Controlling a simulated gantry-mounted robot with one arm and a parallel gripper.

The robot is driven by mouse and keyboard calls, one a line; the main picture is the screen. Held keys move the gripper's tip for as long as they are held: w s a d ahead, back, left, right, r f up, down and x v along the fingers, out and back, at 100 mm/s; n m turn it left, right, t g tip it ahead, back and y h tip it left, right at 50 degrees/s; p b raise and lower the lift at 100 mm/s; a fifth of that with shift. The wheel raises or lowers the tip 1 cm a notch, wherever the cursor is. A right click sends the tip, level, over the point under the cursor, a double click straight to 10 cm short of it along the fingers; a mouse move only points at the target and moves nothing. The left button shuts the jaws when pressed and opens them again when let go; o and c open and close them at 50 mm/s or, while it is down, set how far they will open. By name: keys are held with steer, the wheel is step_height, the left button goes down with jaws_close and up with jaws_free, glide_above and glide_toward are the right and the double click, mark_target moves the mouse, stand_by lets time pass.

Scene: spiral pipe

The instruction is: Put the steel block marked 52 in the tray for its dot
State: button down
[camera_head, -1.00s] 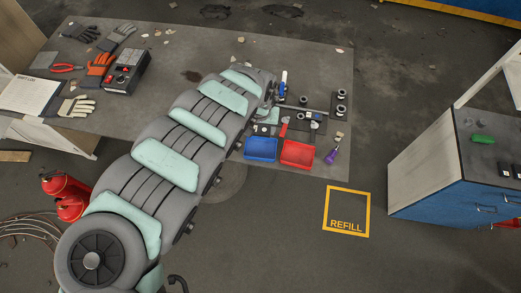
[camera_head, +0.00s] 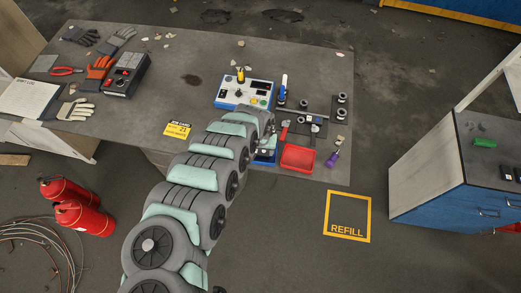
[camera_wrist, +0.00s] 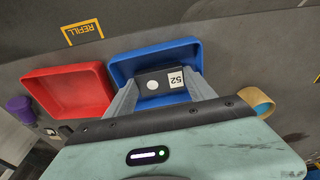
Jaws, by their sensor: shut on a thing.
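The steel block marked 52 (camera_wrist: 148,77) is dark grey, with a white label reading 52 and a pale round dot on the face I see. My gripper (camera_wrist: 161,92) is shut on it in the wrist view. The block is over the blue tray (camera_wrist: 185,53); whether it touches the tray floor I cannot tell. The red tray (camera_wrist: 68,88) is beside the blue one. In the head view my gripper (camera_head: 266,146) is at the blue tray (camera_head: 263,161), covering much of it, and the red tray (camera_head: 297,158) stands just to the right, empty.
A purple bottle (camera_head: 332,159) stands right of the red tray. A yellow job card (camera_head: 178,129) lies left of my arm.

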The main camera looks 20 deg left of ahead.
steer(key=shift+f, duration=0.15)
steer(key=shift+f, duration=0.15)
steer(key=c, duration=0.6)
jaws_free()
